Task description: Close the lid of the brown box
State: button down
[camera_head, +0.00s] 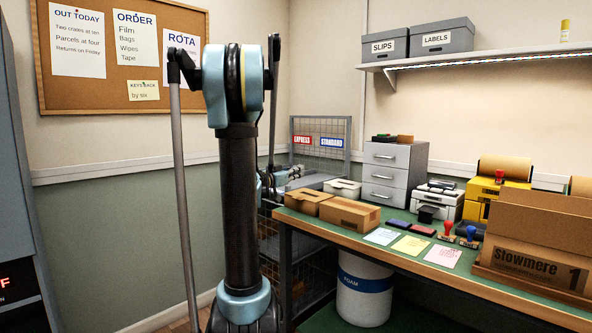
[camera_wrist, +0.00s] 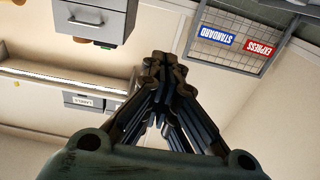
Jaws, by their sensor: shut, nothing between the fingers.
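A large brown box (camera_head: 535,265) marked "Slowmere 1" stands at the right end of the green-topped bench in the head view, cut off by the picture's edge. A brown panel (camera_head: 545,213) rises behind its front wall, like a raised lid. Its inside is hidden. Two smaller brown cartons, one at the back (camera_head: 307,201) and one nearer (camera_head: 348,213), sit on the bench's left end and look shut. My gripper (camera_wrist: 156,60) is shut and empty in the wrist view, with its fingertips together. It is well left of the large box; the box is not in the wrist view.
Cards (camera_head: 410,246), ink pads, stamps (camera_head: 447,229), a grey drawer unit (camera_head: 393,173) and a yellow dispenser (camera_head: 484,200) crowd the bench. A wire rack (camera_head: 320,136) stands behind its left end. A white drum (camera_head: 363,292) is below. A shelf (camera_head: 470,56) overhangs the back.

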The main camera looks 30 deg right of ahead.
jog(key=a+f, duration=0.1)
jog(key=f, duration=0.2)
jog(key=a+f, duration=0.1)
jog(key=f, duration=0.2)
jog(key=s+a+f, duration=0.1)
jog(key=f, duration=0.2)
jog(key=shift+s+a+f, duration=0.1)
jog(key=shift+a+f, duration=0.1)
jog(key=shift+a, duration=0.2)
jog(key=shift+s+a+f, duration=0.2)
jog(key=shift+f, duration=0.1)
jog(key=shift+s+d, duration=0.15)
jog(key=shift+s, duration=0.35)
jog(key=shift+w+f, duration=0.15)
jog(key=shift+w, duration=0.15)
jog(key=shift+w, duration=0.1)
